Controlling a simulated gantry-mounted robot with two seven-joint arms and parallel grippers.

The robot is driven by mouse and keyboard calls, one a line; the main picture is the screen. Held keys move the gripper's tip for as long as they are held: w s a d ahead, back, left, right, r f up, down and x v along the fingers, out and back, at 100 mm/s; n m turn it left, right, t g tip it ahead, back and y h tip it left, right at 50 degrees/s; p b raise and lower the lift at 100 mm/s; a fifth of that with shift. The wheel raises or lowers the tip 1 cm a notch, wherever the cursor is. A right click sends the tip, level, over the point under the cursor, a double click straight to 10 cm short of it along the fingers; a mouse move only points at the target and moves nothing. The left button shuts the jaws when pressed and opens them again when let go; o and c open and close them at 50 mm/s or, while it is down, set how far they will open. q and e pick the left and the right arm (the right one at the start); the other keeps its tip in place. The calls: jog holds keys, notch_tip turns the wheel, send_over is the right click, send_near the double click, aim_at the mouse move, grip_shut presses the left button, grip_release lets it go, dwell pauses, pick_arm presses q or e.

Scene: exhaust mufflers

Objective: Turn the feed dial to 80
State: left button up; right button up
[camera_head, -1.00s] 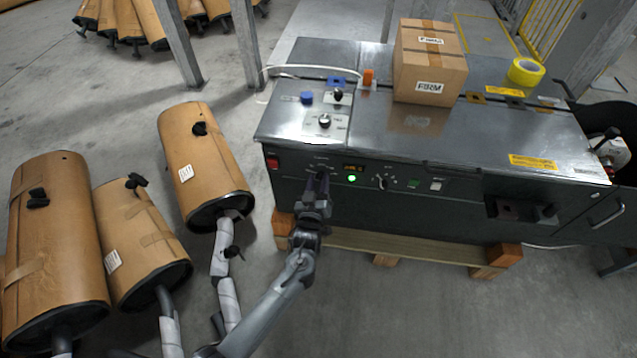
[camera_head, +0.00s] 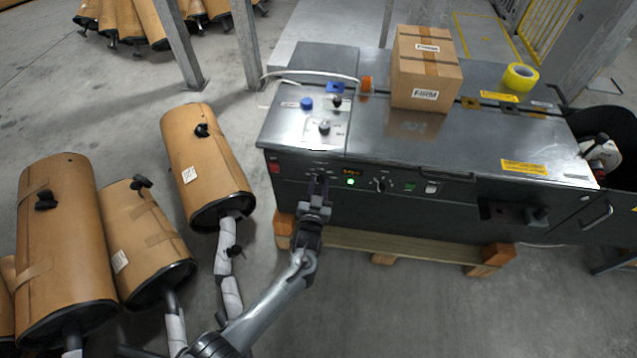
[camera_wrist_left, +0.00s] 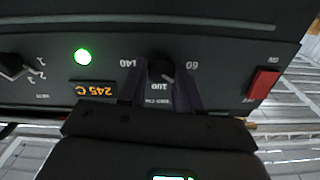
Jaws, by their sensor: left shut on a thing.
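My left gripper (camera_head: 317,180) is at the left part of the machine's dark front panel (camera_head: 450,205). In the left wrist view, which shows the panel upside down, its two fingers (camera_wrist_left: 161,80) are shut on a small black dial (camera_wrist_left: 160,68), one on each side. The numbers 140, 100 and 60 stand around this dial, and a small caption beside it is too blurred to read. I cannot tell which value the dial points to. In the head view the gripper hides the dial. My right gripper is not in view.
The panel also has a red switch (camera_wrist_left: 263,84), a lit green lamp (camera_wrist_left: 82,56), a display (camera_wrist_left: 94,89) reading 245 C and another dial (camera_wrist_left: 12,66). A cardboard box (camera_head: 426,70) and yellow tape (camera_head: 520,77) sit on top. Wrapped mufflers (camera_head: 205,165) stand at left.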

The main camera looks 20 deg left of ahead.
pick_arm(q)
jog(key=shift+m+p, duration=0.45)
jog(key=shift+m, duration=0.75)
jog(key=o, duration=1)
jog(key=shift+o, duration=0.2)
jog(key=shift+s+d+r+p, duration=0.1)
jog(key=shift+s+d+p, duration=0.05)
jog(key=shift+s+p, duration=0.3)
jog(key=s+d+p, duration=0.2)
jog(key=s+p, duration=0.2)
jog(key=s, duration=0.5)
jog(key=shift+s, duration=0.4)
